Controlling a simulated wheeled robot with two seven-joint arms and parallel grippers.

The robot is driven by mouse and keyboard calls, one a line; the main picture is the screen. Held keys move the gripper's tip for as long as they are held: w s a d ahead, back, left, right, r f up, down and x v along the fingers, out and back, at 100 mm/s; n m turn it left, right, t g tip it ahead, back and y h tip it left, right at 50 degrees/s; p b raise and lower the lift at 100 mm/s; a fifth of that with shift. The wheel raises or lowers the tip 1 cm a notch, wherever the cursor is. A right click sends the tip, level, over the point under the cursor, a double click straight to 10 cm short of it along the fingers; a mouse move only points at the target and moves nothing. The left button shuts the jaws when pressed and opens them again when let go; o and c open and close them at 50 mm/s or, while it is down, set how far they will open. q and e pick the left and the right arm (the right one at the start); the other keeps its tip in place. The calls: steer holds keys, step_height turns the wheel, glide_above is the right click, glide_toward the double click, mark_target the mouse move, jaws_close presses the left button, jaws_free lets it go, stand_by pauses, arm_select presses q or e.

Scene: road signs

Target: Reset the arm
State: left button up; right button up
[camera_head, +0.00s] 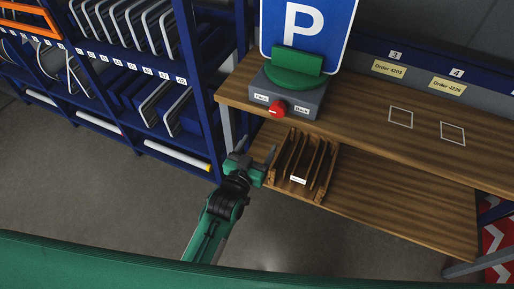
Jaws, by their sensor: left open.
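My left gripper (256,152) is open and empty, with its two fingers apart. It is in front of the bench, to the left of a wooden slotted rack (318,172) on the lower shelf. My left arm reaches up to it from the bottom of the view. A blue parking sign (335,30) with a white P stands upright in a green holder (296,68) on a grey box with a red knob. My right gripper is not in view.
The wooden bench (370,118) carries order labels and white outlined squares at the right. A blue storage rack (190,60) with several signs and tubes stands at the left. Grey floor (110,195) is clear in front. A red and white chevron board (497,240) is at the lower right.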

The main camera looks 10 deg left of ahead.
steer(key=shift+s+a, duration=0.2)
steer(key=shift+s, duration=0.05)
